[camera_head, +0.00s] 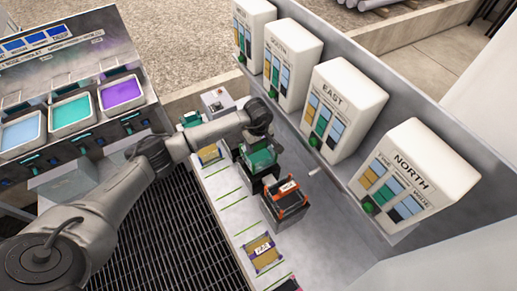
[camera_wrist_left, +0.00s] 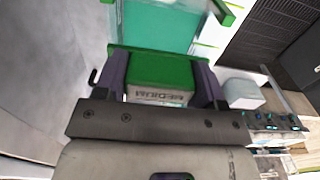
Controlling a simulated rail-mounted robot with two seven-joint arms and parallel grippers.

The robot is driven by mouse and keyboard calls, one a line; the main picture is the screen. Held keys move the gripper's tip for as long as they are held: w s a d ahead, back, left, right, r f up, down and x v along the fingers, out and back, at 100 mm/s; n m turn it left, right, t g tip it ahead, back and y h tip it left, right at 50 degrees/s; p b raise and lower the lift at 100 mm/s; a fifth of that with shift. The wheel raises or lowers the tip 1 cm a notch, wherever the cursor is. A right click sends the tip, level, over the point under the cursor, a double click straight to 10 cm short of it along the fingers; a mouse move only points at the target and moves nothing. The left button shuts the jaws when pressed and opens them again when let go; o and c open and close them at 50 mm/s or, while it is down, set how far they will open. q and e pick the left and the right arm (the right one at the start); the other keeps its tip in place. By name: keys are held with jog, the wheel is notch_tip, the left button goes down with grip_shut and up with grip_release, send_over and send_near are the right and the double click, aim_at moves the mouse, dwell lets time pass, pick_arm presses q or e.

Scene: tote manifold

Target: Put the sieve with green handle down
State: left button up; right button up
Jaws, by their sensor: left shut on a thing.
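The sieve with green handle (camera_head: 260,158) shows in the head view below the end of my left arm, over the grey worktop. In the left wrist view its green handle block (camera_wrist_left: 160,68) carries a white label reading MEDIUM, and its teal mesh (camera_wrist_left: 155,25) extends beyond in a green-edged frame. My left gripper (camera_wrist_left: 161,80) is shut on the handle, one dark finger on each side. In the head view, my left wrist hides most of this grip. I cannot tell whether the sieve touches what is under it. My right gripper is not in view.
A dark box with orange-red edges (camera_head: 288,203) stands close by, nearer the camera. White dispensers, including EAST (camera_head: 345,100) and NORTH (camera_head: 415,170), line the right. Coloured trays (camera_head: 72,115) sit at the left. The worktop (camera_head: 330,235) is bare right of the box.

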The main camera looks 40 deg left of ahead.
aim_at(258, 150)
pick_arm(q)
notch_tip(258, 150, down, 4)
jog(key=shift+d+r, duration=0.1)
jog(key=shift+r, duration=0.15)
jog(key=shift+f, duration=0.15)
jog(key=o, duration=1.3)
jog(key=shift+c, duration=0.2)
